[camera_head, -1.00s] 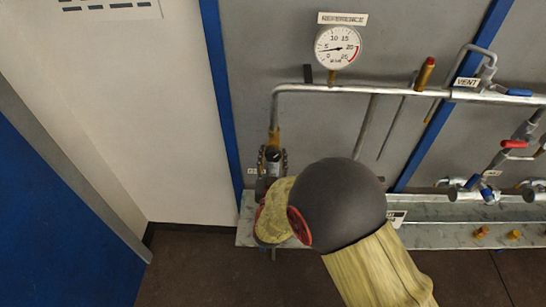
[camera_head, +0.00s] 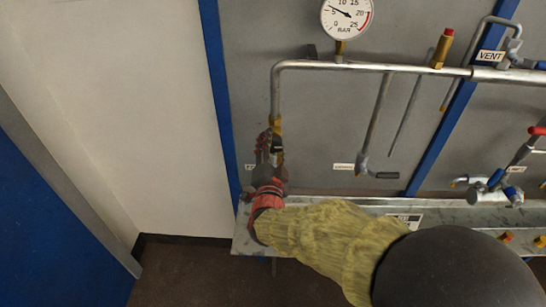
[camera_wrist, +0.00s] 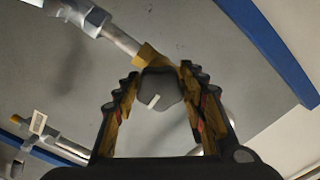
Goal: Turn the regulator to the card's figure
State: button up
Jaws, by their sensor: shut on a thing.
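The regulator knob (camera_wrist: 160,92) is dark grey with a white pointer mark, which points to the lower left in the wrist view. My gripper (camera_wrist: 159,72) is shut on the knob, with one dark, yellow-edged finger at each side. In the head view my gripper (camera_head: 268,145) is at the lower end of the left pipe, below a brass fitting (camera_head: 276,124); the knob is mostly hidden there. The round gauge (camera_head: 346,14) above the pipe is cut off at the top. Its needle points up-left, about between 5 and 10 bar. I cannot read any card's figure.
A grey pipe (camera_head: 370,67) runs across the panel. A red-capped brass valve (camera_head: 442,48) and a VENT label (camera_head: 491,57) are to the right. A metal ledge (camera_head: 385,207) runs below. A white wall (camera_head: 160,120) is at left.

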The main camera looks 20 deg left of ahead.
jog(key=m+b, duration=0.2)
jog(key=b, duration=0.1)
jog(key=shift+f, duration=0.25)
jog(key=shift+r+m+b, duration=0.15)
jog(key=shift+m+b, duration=0.75)
jog(key=shift+b, duration=0.25)
jog(key=o, duration=1)
jog(key=shift+r, duration=0.1)
jog(key=shift+o, duration=0.8)
jog(key=shift+s, duration=0.1)
jog(key=v, duration=1.1)
jog(key=shift+s, duration=0.4)
